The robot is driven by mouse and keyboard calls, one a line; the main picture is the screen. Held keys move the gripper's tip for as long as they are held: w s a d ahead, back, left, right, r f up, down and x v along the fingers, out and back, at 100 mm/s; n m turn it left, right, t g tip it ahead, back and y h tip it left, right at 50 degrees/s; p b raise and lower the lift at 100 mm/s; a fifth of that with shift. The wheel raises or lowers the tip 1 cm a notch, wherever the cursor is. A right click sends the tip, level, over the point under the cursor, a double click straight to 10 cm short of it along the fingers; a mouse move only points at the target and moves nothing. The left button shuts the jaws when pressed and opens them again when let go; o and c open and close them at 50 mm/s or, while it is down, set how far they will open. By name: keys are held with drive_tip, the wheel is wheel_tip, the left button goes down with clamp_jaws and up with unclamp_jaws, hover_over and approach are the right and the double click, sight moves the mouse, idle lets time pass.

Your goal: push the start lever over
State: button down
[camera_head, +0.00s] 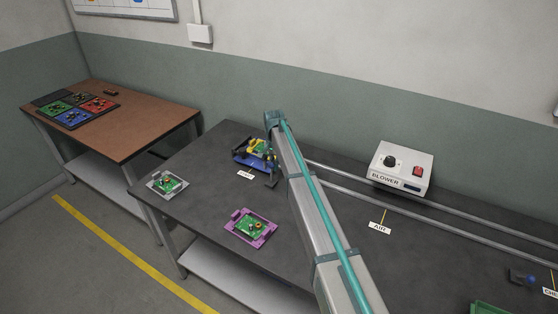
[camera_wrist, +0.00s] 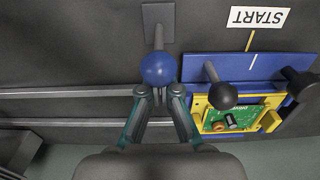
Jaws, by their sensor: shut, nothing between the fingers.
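A lever with a blue ball knob (camera_wrist: 158,68) stands on a grey plate (camera_wrist: 158,18) in the wrist view, beside the START label (camera_wrist: 258,17). My gripper (camera_wrist: 158,92) is shut and empty. Its fingertips are right at the near side of the blue ball; I cannot tell whether they touch it. In the head view the gripper is mostly hidden by my arm, by the blue and yellow fixture (camera_head: 250,158). In the wrist view this fixture (camera_wrist: 205,68) is to the right of my fingers, with a green circuit board (camera_wrist: 240,118) in it and black ball knobs (camera_wrist: 223,95) over it.
A purple tray (camera_head: 234,232) and a grey tray (camera_head: 155,187), each with a board, lie on the dark table (camera_head: 190,225). A blower box (camera_head: 402,160) stands behind the rails (camera_head: 350,180). Another blue-knobbed lever (camera_head: 530,281) is at far right. A brown table (camera_head: 140,130) is left.

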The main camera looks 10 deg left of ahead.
drive_tip(key=shift+s+a, duration=0.3)
drive_tip(key=shift+s, duration=0.45)
wheel_tip(320, 180, up, 8)
drive_tip(key=w+p, duration=0.1)
drive_tip(key=p, duration=0.2)
drive_tip(key=shift+d, duration=0.2)
drive_tip(key=shift+s+a+f+b, duration=0.15)
drive_tip(key=shift+f+b, duration=0.35)
drive_tip(key=shift+f, duration=0.85)
drive_tip(key=shift+s+f+b, duration=0.15)
drive_tip(key=shift+f+b, duration=0.35)
drive_tip(key=shift+f, duration=0.8)
drive_tip(key=shift+s+a+f+b, duration=0.15)
drive_tip(key=shift+f+b, duration=0.35)
drive_tip(key=shift+f, duration=0.85)
drive_tip(key=shift+d+r, duration=0.1)
wheel_tip(320, 180, up, 8)
drive_tip(key=p, duration=0.3)
wheel_tip(320, 180, down, 9)
drive_tip(key=b, duration=0.3)
drive_tip(key=shift+r, duration=0.15)
drive_tip(key=w+d, duration=0.1)
drive_tip(key=w, duration=0.1)
drive_tip(key=w+d, duration=0.1)
drive_tip(key=w, duration=0.4)
drive_tip(key=shift+w+d+r, duration=0.1)
drive_tip(key=shift+d+r, duration=0.15)
drive_tip(key=shift+d, duration=0.15)
drive_tip(key=shift+r+p, duration=0.4)
drive_tip(key=shift+r, duration=1.25)
